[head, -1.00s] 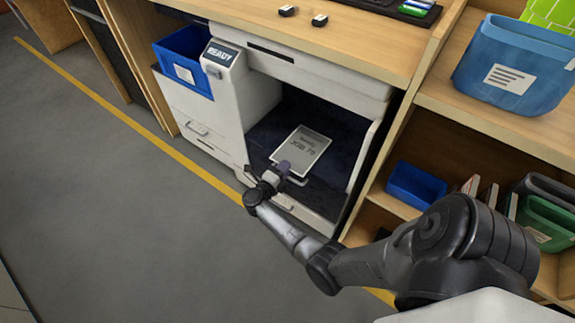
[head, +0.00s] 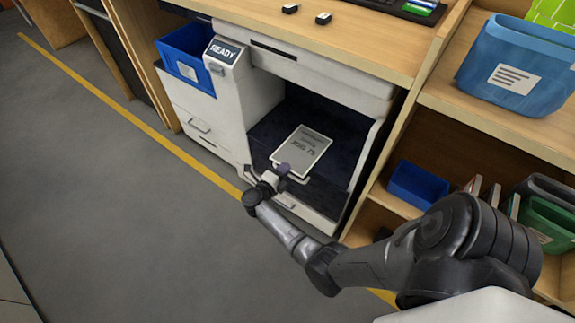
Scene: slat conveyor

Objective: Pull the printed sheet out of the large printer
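The large printer (head: 225,112) stands under the counter, with a small display reading READY (head: 223,52). My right gripper (head: 283,172) is at the sheet's near left corner, at the front edge of the bay. Its fingers are small and partly hidden by my wrist, so I cannot tell whether they are open or shut on the sheet. My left gripper is not in view.
A blue bin (head: 188,58) sits on the printer's left side. On the right, shelves hold a large blue bin (head: 515,65), a small blue tray (head: 416,184) and a green bin (head: 548,222). The grey floor (head: 95,190) at left is clear, crossed by a yellow line.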

